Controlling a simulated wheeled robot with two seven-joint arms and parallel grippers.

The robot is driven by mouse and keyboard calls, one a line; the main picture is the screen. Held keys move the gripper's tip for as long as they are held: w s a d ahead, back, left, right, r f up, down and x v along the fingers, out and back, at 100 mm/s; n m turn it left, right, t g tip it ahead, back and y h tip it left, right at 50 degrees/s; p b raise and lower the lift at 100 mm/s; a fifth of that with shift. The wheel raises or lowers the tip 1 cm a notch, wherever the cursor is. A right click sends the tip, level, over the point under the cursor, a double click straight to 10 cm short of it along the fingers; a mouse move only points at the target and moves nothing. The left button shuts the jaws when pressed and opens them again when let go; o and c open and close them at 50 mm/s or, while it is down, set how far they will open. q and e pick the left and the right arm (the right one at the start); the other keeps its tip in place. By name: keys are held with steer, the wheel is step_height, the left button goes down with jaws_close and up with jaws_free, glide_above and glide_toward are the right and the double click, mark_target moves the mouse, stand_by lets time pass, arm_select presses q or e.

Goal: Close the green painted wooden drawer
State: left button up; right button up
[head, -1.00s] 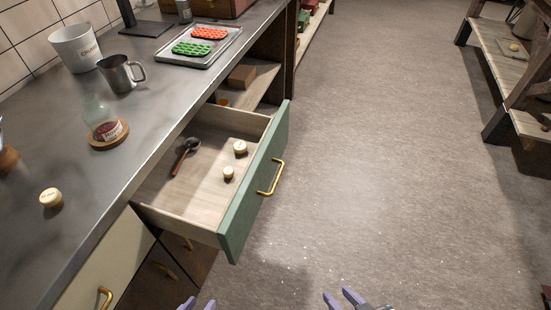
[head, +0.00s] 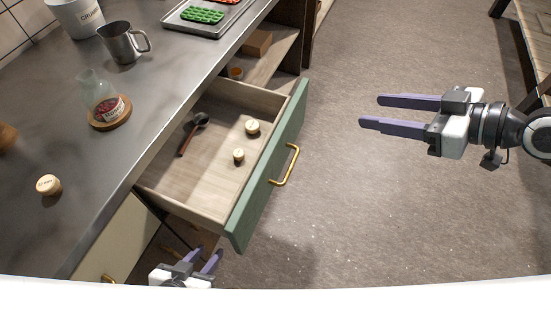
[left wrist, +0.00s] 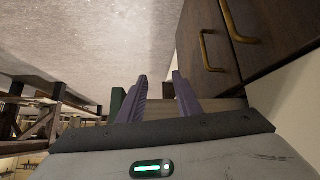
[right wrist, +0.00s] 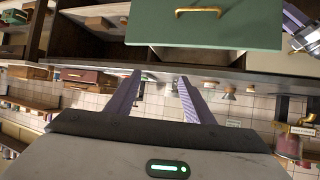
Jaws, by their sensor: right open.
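The green drawer (head: 262,190) stands pulled out from under the counter, with a brass handle (head: 291,165) on its front. Inside lie a dark spoon-like utensil (head: 189,138) and two small pale-topped round pieces (head: 252,127). My right gripper (head: 371,110) is open and empty, to the right of the drawer front and apart from it. The right wrist view shows the green front (right wrist: 205,32) beyond its fingers. My left gripper (head: 208,256) is open, below the drawer's near corner in the head view. A green edge (left wrist: 117,102) shows beside its fingers in the left wrist view.
The counter (head: 60,235) holds a metal pitcher (head: 122,43), a glass bottle on a wooden coaster (head: 108,122), a round-topped piece (head: 48,185) and a tray (head: 207,22). A pale lower cabinet front (head: 118,245) is near my left gripper. The floor (head: 340,210) before the drawer is clear.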

arm_select(q)
steer(key=shift+w+r, duration=0.25)
steer(key=shift+w, duration=0.3)
arm_select(e)
steer(key=shift+d+r, duration=0.2)
steer(key=shift+r, duration=0.1)
